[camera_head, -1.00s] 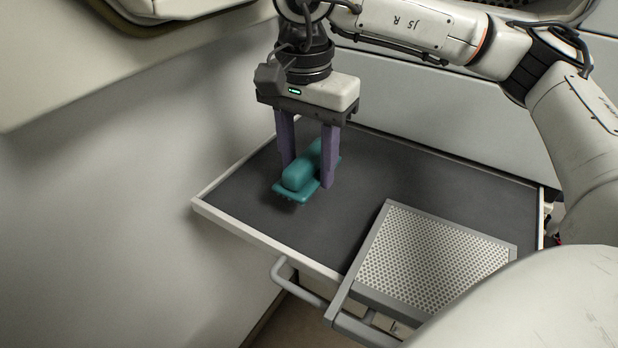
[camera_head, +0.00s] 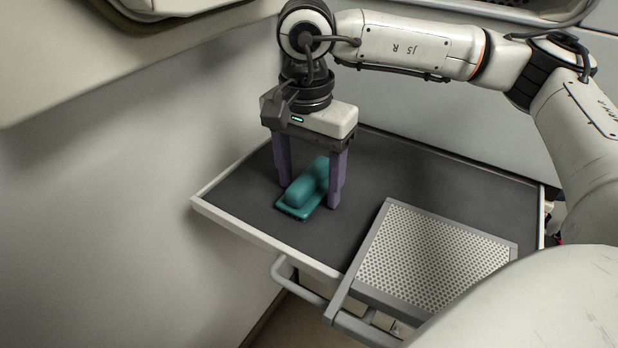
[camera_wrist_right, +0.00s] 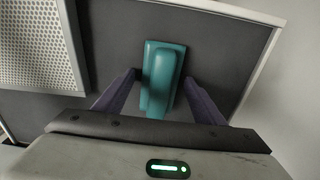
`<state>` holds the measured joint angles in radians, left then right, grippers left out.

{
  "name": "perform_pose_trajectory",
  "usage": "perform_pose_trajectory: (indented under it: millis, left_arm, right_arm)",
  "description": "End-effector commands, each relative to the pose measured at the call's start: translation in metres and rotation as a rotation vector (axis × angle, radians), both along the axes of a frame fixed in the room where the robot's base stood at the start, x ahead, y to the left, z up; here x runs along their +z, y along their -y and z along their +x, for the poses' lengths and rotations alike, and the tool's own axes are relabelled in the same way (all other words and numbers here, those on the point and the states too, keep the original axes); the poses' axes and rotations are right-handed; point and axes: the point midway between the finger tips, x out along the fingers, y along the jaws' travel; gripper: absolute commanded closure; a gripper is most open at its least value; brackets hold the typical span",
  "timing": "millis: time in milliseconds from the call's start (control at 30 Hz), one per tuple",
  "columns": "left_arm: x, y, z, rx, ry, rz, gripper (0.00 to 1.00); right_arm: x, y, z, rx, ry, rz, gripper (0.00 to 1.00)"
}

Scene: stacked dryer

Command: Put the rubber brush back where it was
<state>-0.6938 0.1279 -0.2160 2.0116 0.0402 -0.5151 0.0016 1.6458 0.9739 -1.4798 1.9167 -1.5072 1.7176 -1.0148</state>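The teal rubber brush (camera_head: 305,189) lies flat on the dark surface of the pulled-out tray (camera_head: 240,200), left of the perforated panel, with its raised handle up. It also shows in the right wrist view (camera_wrist_right: 163,80). My right gripper (camera_head: 311,200) points straight down over it, its two purple fingers standing on either side of the brush. The right gripper is open, with the fingers spread wider than the handle; in the wrist view the fingertips (camera_wrist_right: 163,76) are beside the brush. My left gripper is not in view.
A grey-framed perforated panel (camera_head: 434,258) sits at the tray's front right. A grey handle (camera_head: 297,286) sticks out below the tray's front edge. A pale wall (camera_head: 110,190) rises close on the left. The tray's back right is clear.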

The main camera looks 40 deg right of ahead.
Motion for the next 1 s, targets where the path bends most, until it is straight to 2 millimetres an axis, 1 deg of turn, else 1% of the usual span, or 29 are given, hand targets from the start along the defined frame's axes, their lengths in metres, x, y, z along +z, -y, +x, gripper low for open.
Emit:
perform_pose_trajectory:
  millis: [133, 233, 267, 367, 600, 700, 833, 1000]
  left_arm:
    - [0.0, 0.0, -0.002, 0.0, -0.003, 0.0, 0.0]
    - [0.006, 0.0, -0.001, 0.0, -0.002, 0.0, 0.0]
    - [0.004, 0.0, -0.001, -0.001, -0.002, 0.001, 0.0]
    - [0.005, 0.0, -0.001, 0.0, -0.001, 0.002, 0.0]
    - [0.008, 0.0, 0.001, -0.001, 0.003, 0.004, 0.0]
    - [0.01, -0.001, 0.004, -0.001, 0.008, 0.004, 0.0]
    - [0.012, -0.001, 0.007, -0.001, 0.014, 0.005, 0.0]
    - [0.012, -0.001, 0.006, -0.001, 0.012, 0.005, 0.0]
  right_arm:
    - [0.001, 0.0, 0.0, 0.0, 0.0, 0.0, 0.37]
    - [0.007, 0.0, 0.0, 0.0, 0.0, -0.001, 0.37]
    - [0.008, -0.001, 0.0, 0.0, 0.001, 0.0, 0.37]
    - [0.025, -0.002, 0.001, 0.001, 0.004, 0.002, 0.37]
    - [0.078, -0.003, 0.0, 0.001, 0.004, 0.002, 0.37]
    - [0.097, -0.004, -0.001, 0.001, 0.002, 0.001, 0.37]
    - [0.114, -0.004, -0.001, 0.001, 0.001, 0.0, 0.37]
    - [0.124, -0.004, -0.002, 0.001, 0.0, 0.0, 0.37]
